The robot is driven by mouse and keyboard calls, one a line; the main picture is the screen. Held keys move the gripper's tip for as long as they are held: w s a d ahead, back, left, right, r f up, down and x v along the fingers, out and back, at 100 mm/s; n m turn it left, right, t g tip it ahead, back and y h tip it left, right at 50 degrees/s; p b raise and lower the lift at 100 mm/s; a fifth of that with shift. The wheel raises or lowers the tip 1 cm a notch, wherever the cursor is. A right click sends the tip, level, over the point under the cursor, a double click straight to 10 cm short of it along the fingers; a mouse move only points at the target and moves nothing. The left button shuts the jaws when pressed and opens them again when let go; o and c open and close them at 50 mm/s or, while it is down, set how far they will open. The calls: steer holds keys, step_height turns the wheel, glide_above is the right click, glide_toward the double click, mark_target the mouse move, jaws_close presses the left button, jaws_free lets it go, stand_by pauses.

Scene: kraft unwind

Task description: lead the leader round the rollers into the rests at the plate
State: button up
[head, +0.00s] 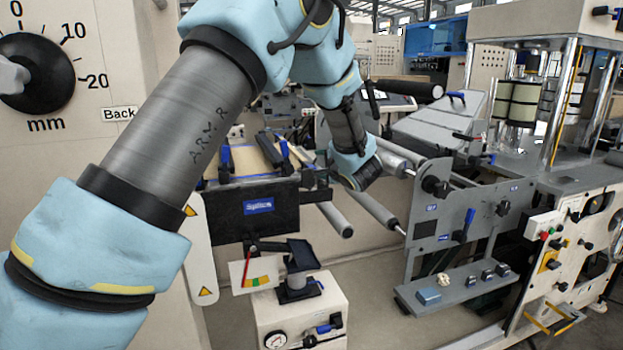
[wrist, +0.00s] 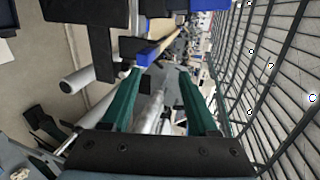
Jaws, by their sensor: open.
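My gripper (wrist: 158,74) shows in the wrist view as two green fingers held apart, with no object clearly gripped between them. In the head view my arm's end hides the fingers. Metal rollers (head: 378,211) run beside and below my wrist, and a pale roller shows at left in the wrist view (wrist: 85,80). The grey plate (head: 432,212) with knobs stands right of the rollers. Tan sheet material (head: 250,160) lies on the splice table; I cannot tell whether it is the leader. I cannot make out the rests.
The black splice table front (head: 258,212) is left of the rollers. A cream box with a gauge (head: 298,318) and a small stand stands below. A grey shelf (head: 455,288) with small parts juts from the plate. Bare floor shows between box and shelf.

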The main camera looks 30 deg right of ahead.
mark_target(311, 166)
steer(key=w+f, duration=0.1)
steer(key=w, duration=0.1)
steer(key=w+f+p, duration=0.1)
steer(key=w, duration=0.1)
steer(key=w+f, duration=0.2)
steer(key=w, duration=0.1)
steer(key=shift+d+p, duration=0.35)
steer(key=shift+p, duration=0.05)
steer(key=shift+w+d+f, duration=0.1)
steer(key=shift+w+f, duration=0.2)
steer(key=shift+w, duration=0.3)
steer(key=shift+c, duration=0.2)
jaws_close()
steer(key=shift+s+f, duration=0.1)
steer(key=shift+f, duration=0.05)
stand_by(0.4)
